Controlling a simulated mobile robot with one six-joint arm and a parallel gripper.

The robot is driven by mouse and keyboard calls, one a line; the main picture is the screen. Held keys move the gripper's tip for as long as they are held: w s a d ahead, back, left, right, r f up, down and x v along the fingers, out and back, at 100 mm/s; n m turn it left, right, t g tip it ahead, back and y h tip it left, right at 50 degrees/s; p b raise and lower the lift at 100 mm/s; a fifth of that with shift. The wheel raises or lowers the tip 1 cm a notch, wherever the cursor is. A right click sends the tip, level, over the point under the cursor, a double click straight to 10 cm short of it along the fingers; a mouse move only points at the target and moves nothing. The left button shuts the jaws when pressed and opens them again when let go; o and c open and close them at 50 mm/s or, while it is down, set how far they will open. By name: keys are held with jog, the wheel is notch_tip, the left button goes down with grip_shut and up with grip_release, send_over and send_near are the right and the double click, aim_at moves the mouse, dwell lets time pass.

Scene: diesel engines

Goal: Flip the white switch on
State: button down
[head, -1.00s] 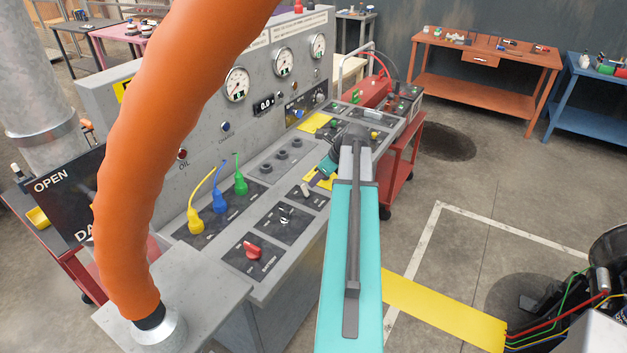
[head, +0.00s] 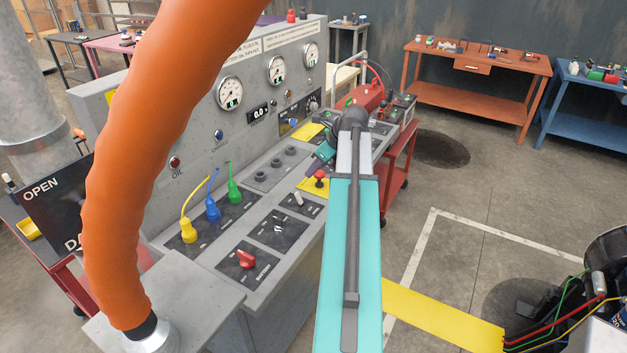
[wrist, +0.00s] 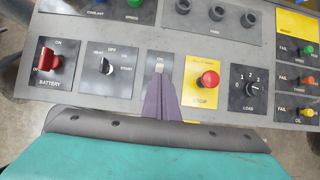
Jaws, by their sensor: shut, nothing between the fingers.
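The white switch (head: 298,198) is a small pale lever on a dark plate of the sloping console, between the black rotary switch (head: 278,227) and the red mushroom stop button (head: 319,178). In the wrist view the white switch (wrist: 159,67) shows just beyond my fingertips, partly hidden by them, with an ON label above it. I cannot tell which way it is tipped. My gripper (wrist: 160,83) has purple fingers, shut and empty, in line with the switch. In the head view my gripper (head: 318,160) is above and beyond the switch, apart from it.
The red battery switch (head: 245,260) sits at the console's near end, and the load knob (wrist: 252,88) lies right of the stop button. Yellow, blue and green plugs (head: 213,208) stand at the left. A thick orange hose (head: 160,170) crosses the near left.

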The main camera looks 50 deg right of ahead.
jog(key=shift+w+a+r+b, duration=0.1)
jog(key=shift+w+r+b, duration=0.1)
jog(key=shift+r, duration=0.6)
jog(key=shift+w+r+b, duration=0.1)
jog(key=shift+r+b, duration=0.05)
jog(key=shift+r, duration=0.65)
jog(key=shift+s, duration=0.1)
